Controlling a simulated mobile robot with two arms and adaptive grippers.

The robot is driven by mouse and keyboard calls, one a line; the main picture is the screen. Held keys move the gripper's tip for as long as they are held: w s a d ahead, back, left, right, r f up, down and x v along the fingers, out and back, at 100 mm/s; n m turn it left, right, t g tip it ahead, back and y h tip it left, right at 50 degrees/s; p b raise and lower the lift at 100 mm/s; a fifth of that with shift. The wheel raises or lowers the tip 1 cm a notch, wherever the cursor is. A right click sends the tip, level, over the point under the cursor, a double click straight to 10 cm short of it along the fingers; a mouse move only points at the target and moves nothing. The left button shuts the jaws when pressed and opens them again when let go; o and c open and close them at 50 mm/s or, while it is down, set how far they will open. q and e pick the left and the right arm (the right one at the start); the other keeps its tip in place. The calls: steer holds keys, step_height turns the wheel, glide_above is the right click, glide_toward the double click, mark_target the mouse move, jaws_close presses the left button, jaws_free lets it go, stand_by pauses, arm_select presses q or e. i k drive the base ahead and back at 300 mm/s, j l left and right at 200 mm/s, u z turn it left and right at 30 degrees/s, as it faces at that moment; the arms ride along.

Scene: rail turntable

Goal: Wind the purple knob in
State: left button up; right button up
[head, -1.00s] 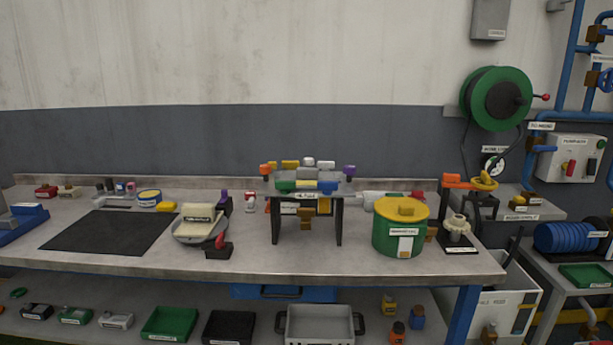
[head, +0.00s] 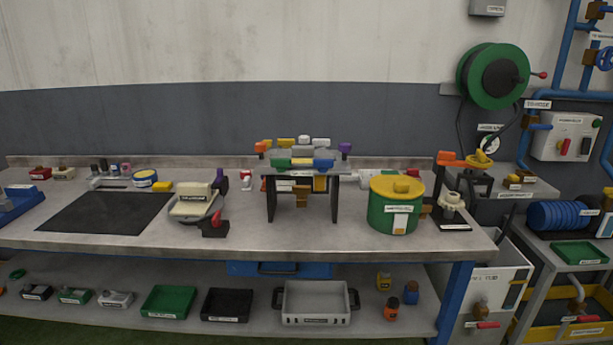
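A small purple knob (head: 346,148) sticks out at the right end of the raised grey fixture (head: 326,156) at the middle of the workbench. An orange knob (head: 261,147) sits at the fixture's left end. Several yellow, green, blue and white blocks lie on the fixture's top between them. How far out the purple knob stands is too small to tell. Neither of my grippers is in the head view, and nothing touches the knob.
A green drum with a yellow lid (head: 377,216) stands right of the fixture. A scale with a pale block (head: 194,206) stands left of it, beside a black mat (head: 108,211). The bench's front strip (head: 270,236) is clear.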

mark_target(345, 148)
steer(key=i+l+u, duration=0.25)
steer(key=i+l, duration=0.2)
steer(key=i+l+u, duration=0.2)
steer(key=i+l, duration=0.2)
steer(key=l, duration=0.15)
